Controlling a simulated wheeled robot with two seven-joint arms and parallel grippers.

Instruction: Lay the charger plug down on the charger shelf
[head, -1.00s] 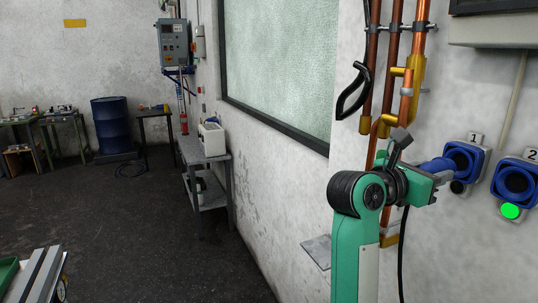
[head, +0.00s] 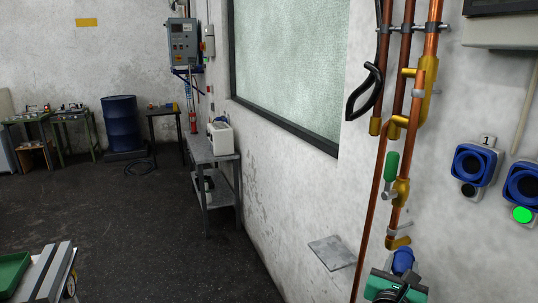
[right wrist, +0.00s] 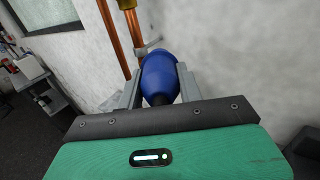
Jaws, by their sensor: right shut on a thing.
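The blue charger plug (head: 403,259) is held in my right gripper (head: 402,272), low at the right in the head view, in front of the wall pipes. In the right wrist view the plug (right wrist: 160,76) sits between the two grey fingers (right wrist: 158,92), which are shut on it. The small grey wall shelf (head: 331,253), which looks like the charger shelf, is to the left of the plug. Its top is bare, and the plug is apart from it. My left gripper is not in view.
Blue socket 1 (head: 474,165) is empty, and socket 2 (head: 523,184) beside it has a lit green button. Copper pipes (head: 384,180) with a green-handled valve (head: 391,165) run down the wall between shelf and sockets. A grey two-tier table (head: 215,160) stands farther back.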

